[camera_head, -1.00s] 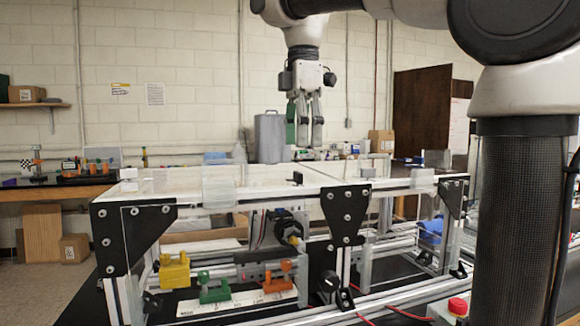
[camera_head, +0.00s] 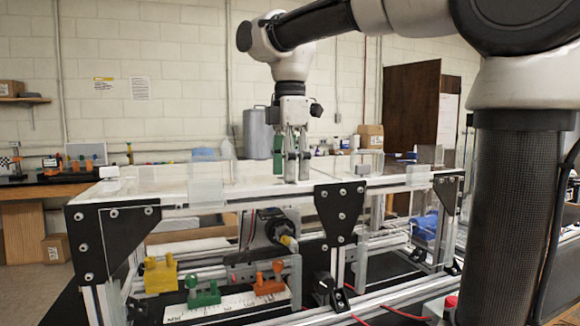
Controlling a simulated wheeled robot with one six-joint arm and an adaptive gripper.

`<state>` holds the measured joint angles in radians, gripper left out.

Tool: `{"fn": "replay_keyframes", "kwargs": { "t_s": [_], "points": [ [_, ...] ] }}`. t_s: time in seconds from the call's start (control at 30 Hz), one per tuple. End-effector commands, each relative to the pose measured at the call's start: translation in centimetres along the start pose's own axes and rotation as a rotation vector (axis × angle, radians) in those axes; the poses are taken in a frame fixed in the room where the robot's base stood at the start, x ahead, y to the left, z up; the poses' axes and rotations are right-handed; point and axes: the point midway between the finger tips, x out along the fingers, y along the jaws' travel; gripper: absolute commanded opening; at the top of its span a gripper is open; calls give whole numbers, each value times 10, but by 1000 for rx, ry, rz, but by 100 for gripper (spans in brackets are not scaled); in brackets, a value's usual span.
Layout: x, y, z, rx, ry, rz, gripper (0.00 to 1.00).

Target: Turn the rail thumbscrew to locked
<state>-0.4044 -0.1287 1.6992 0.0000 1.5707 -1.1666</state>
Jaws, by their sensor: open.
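My gripper (camera_head: 298,178) points straight down with its jaws open, its fingertips at the top of the extrusion frame (camera_head: 230,207). A small dark piece stood on the top rail at this spot earlier; it may be the rail thumbscrew, and the fingers now hide it. I cannot tell whether the fingers touch it or stand around it, or how it is turned. Below, a yellow clamp (camera_head: 160,275), a green clamp (camera_head: 203,292) and an orange clamp (camera_head: 268,284) with upright knobs sit by a white scale strip (camera_head: 232,306).
Clear panels (camera_head: 205,190) stand along the frame's top. Black corner plates (camera_head: 338,210) join the beams. A black cylinder with a yellow tip (camera_head: 275,228) hangs inside the frame. A grey bin (camera_head: 257,133) stands behind. The air above the frame's left part is free.

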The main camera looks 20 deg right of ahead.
Motion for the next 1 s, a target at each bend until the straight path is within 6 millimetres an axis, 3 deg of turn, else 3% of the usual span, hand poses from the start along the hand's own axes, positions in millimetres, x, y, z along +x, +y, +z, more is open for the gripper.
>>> {"fn": "replay_keyframes", "kwargs": {
  "t_s": [0.17, 0.43, 0.77, 1.0],
  "points": [
    [0, 0, 0, 0, 0, 0, 57],
    [0, 0, 0, 0, 0, 0, 12],
    [0, 0, 0, 32, 0, 0, 12],
    [0, 0, 0, 160, 0, 0, 12]
  ]
}}
